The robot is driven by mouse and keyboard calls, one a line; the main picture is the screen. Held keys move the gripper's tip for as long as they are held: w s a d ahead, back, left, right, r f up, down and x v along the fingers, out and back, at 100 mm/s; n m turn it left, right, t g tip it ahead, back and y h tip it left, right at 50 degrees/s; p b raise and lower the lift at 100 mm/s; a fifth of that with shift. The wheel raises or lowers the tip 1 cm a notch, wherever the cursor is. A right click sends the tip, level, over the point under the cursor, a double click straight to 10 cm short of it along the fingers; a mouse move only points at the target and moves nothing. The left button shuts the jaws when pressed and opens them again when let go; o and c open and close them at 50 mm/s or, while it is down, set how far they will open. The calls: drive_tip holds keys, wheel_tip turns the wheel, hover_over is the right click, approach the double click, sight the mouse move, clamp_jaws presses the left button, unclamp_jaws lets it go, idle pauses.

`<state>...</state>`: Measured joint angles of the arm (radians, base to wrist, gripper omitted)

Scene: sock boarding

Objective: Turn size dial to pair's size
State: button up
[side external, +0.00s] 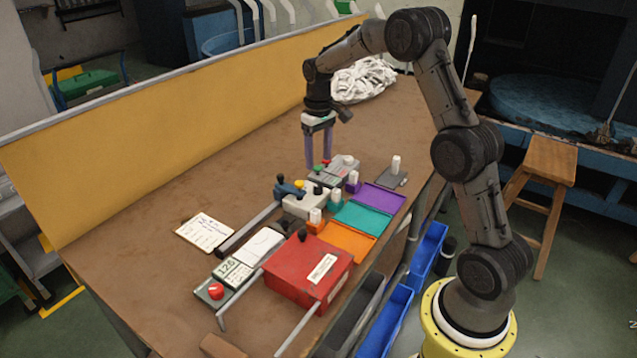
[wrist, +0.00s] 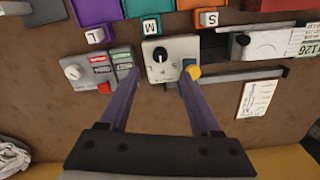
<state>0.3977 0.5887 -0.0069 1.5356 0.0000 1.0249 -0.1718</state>
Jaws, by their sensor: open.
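The dial shows in the wrist view as a black knob (wrist: 160,56) on a pale box (wrist: 174,49). The box also shows in the side view (side external: 300,206), among the small fixtures. Small marks surround the knob, but I cannot read its setting. My gripper (side external: 319,166) points down over the fixtures, beyond the pale box. In the wrist view my gripper (wrist: 158,79) is open and empty, its two purple fingers wide apart with the dial ahead between their tips. No contact with the knob is visible. A handwritten card (side external: 205,232) lies on the table; its writing is too small to read.
A grey panel (wrist: 101,70) with red and green labels sits beside the dial box. A yellow-tipped blue part (wrist: 192,69) adjoins the box's other side. Purple (side external: 383,197), teal (side external: 362,216) and orange (side external: 347,241) trays line the edge near a red box (side external: 303,272). The table's left is mostly clear.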

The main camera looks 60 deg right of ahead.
sight(318, 187)
wheel_tip(318, 187, down, 9)
drive_tip(key=shift+r, duration=0.1)
idle(0.4)
clamp_jaws()
